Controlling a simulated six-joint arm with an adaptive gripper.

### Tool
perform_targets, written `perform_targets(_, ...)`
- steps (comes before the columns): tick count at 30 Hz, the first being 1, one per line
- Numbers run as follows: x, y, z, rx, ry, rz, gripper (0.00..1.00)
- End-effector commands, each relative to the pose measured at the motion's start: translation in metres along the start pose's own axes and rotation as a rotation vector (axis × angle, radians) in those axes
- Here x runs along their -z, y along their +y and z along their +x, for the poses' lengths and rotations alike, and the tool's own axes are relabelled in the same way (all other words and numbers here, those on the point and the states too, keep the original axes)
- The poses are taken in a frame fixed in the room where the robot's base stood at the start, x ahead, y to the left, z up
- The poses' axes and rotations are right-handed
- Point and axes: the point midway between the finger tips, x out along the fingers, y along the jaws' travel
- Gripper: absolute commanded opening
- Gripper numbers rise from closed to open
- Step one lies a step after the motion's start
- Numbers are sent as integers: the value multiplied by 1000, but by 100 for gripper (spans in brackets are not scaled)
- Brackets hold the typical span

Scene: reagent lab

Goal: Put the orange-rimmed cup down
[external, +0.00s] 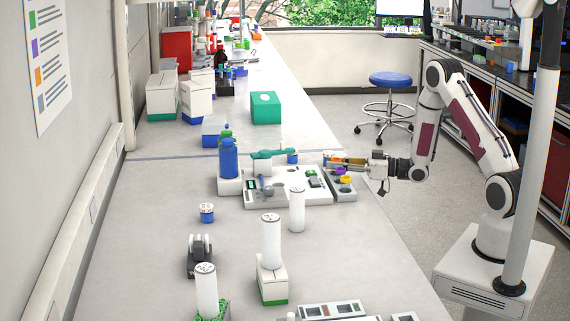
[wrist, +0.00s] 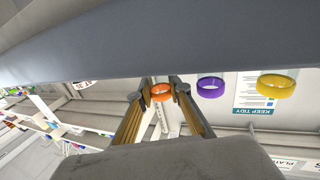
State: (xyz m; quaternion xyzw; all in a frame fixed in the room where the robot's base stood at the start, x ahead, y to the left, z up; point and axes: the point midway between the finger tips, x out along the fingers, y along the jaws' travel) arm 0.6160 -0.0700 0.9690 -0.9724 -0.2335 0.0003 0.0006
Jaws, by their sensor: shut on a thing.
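My gripper (external: 332,160) reaches in from the right, its fingers roughly level over the small grey tray (external: 347,195). It is shut on the orange-rimmed cup (wrist: 161,92), whose rim shows between the fingertips in the wrist view (wrist: 161,88). In the external view the cup is small and partly hidden by the fingers; I cannot tell whether its base touches anything. A purple-rimmed cup (wrist: 210,86) and a yellow-rimmed cup (wrist: 276,86) stand to its right in the wrist view. The yellow one (external: 345,179) also shows in the external view.
A white tray (external: 262,201) with a green-and-white device (external: 272,154) lies left of the small tray. White cylinders (external: 297,210) stand in front. The bench's middle left is mostly clear.

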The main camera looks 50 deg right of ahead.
Motion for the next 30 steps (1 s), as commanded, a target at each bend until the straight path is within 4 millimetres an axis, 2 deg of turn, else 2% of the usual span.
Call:
perform_targets(18, -7, 0, 0, 0, 0, -1, 2)
perform_targets(19, -7, 0, 0, 0, 0, -2, 26)
perform_targets(20, -6, 0, 0, 0, 0, -2, 34)
perform_targets(30, -6, 0, 0, 0, 0, -1, 35)
